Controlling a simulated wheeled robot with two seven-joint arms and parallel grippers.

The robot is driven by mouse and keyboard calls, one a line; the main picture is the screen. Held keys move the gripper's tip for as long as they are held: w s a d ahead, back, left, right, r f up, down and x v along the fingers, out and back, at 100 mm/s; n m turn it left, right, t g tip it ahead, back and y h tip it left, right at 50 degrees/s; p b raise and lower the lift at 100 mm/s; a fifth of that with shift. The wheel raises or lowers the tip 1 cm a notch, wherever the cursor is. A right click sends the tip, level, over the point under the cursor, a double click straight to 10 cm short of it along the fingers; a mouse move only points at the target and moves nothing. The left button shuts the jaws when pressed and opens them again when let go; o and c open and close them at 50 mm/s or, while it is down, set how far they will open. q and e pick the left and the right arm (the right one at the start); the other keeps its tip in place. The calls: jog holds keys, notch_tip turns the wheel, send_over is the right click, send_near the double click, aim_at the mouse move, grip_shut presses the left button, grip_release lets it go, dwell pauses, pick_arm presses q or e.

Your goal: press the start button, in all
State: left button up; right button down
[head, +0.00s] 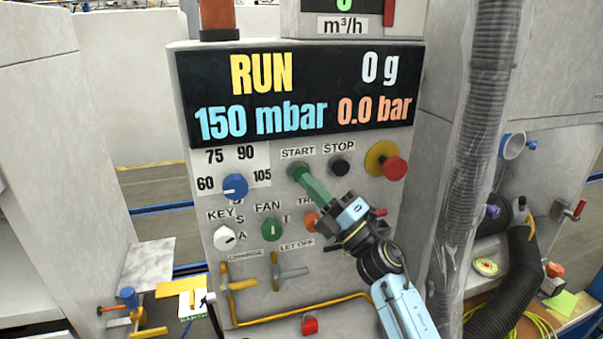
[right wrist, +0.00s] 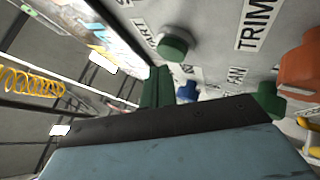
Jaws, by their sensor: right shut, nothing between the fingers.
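The control panel (head: 330,235) faces me, with a dark display (head: 300,90) reading RUN, 0 g, 150 mbar and 0.0 bar. The green start button (head: 296,169) is under the START label; it also shows in the right wrist view (right wrist: 175,46). My right gripper (head: 305,177) reaches up from the lower right, its green fingers shut and empty. In the head view its tips overlap the button's lower right edge. In the right wrist view the fingers (right wrist: 157,88) end close to the button; I cannot tell whether they touch. My left gripper is not in view.
A black stop button (head: 340,166) and a red mushroom button on yellow (head: 394,167) sit to the right. A blue knob (head: 235,186), a white key knob (head: 225,238) and a green fan knob (head: 272,229) are nearby. A ribbed hose (head: 480,130) stands right of the panel.

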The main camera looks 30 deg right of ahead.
jog(key=shift+s, duration=0.1)
jog(key=s, duration=0.2)
jog(key=s+a+p, duration=0.1)
jog(key=s, duration=0.1)
jog(key=shift+s+a, duration=0.1)
jog(key=shift+s, duration=0.25)
dwell(0.9)
